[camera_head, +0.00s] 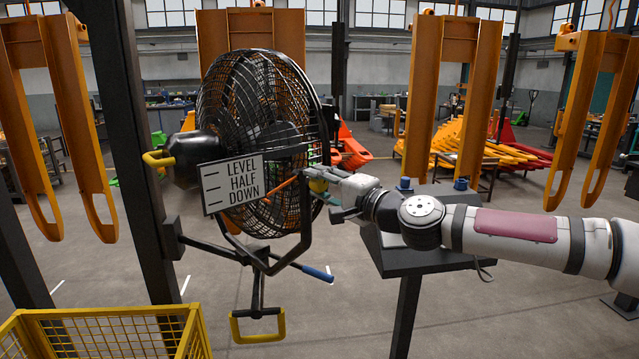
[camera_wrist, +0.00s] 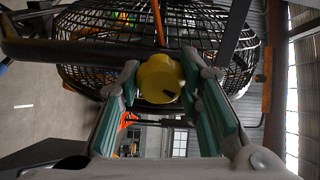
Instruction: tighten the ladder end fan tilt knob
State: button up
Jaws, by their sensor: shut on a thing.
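A black caged fan (camera_head: 262,110) hangs in a yoke bracket on a dark post. A plate (camera_head: 233,185) reading LEVEL, HALF, DOWN stands in front of its cage, with an orange rod (camera_head: 281,188) beside it. In the wrist view the yellow round tilt knob (camera_wrist: 160,78), with a dark mark on its face, sits between the green-padded fingers of my gripper (camera_wrist: 161,84). The fingers are shut on the knob, one at each side. In the head view my gripper (camera_head: 322,179) reaches the fan bracket's right side, and its fingers mostly hide the knob.
A dark stand (camera_head: 425,262) with two blue pieces on top is below my arm. A blue-gripped lever (camera_head: 318,273) and a yellow handle (camera_head: 257,327) hang under the fan. A yellow mesh crate (camera_head: 110,335) is at lower left. Orange forks (camera_head: 480,100) hang behind.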

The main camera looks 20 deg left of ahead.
jog(key=shift+m, duration=0.8)
jog(key=shift+w+d, duration=0.1)
jog(key=shift+f, duration=0.1)
jog(key=o, duration=1.2)
jog(key=shift+d, duration=0.15)
jog(key=v, duration=1.1)
jog(key=shift+s+d, duration=0.3)
